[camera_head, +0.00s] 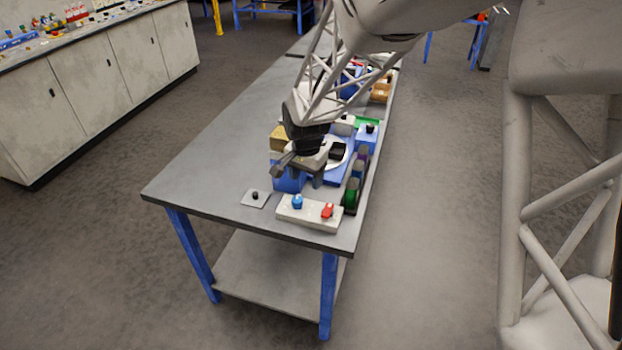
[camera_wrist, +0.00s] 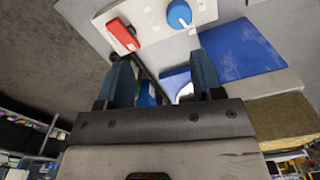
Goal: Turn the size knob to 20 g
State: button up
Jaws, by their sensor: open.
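A blue round knob (camera_head: 297,201) stands on a white control box (camera_head: 313,216) at the near end of the table. In the wrist view the blue knob (camera_wrist: 179,14) shows a white pointer line, with marks beside it too small to read. A red switch (camera_head: 327,211) sits on the same box, and shows in the wrist view (camera_wrist: 122,35). My gripper (camera_head: 300,172) is open and empty, behind the box. In the wrist view its two fingers (camera_wrist: 165,68) are spread apart, and neither touches the knob.
A small grey plate with a black knob (camera_head: 255,196) lies left of the box. Blue blocks and a tan block (camera_head: 278,138) stand near my gripper. Green and purple rolls (camera_head: 351,194) line the right edge. The table's left side (camera_head: 200,165) is clear.

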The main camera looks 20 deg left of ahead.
aim_at(297, 199)
jog(key=shift+a+f, duration=0.55)
jog(key=shift+a, duration=0.2)
jog(key=shift+a+f, duration=0.55)
jog(key=shift+a, duration=0.15)
jog(key=shift+f, duration=0.1)
jog(key=shift+f, duration=3.8)
jog(key=shift+c, duration=0.4)
jog(key=c, duration=0.8)
jog(key=shift+c, duration=0.2)
